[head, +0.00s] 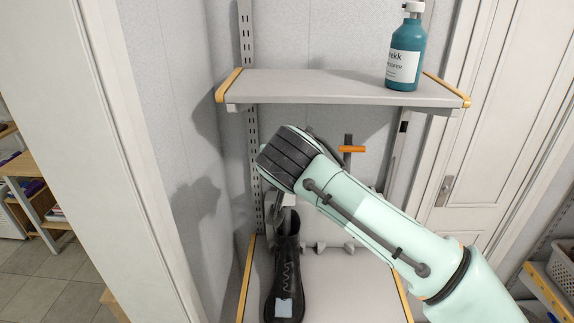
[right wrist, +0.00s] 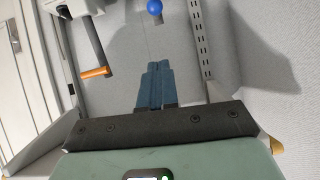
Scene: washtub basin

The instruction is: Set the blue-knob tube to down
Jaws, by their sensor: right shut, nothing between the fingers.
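The blue knob (right wrist: 155,7), a round ball, shows at the top edge of the right wrist view, close to the pale wall. The tube that bears it is mostly out of frame there, and I cannot tell its position. In the head view my right arm hides the knob. My right gripper (right wrist: 155,88) is shut and empty. Its dark fingertips point towards the knob in the right wrist view, with a visible gap between them in the picture. An orange handle (right wrist: 97,72) on a dark stem is to the left there; it also shows in the head view (head: 352,149). My left gripper is not in view.
A grey shelf (head: 330,88) with yellow ends is above my right wrist and bears a teal bottle (head: 405,50). A black boot (head: 286,265) stands on the lower shelf (head: 345,290), below my wrist. A slotted rail runs up the wall. A white door frame is at left.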

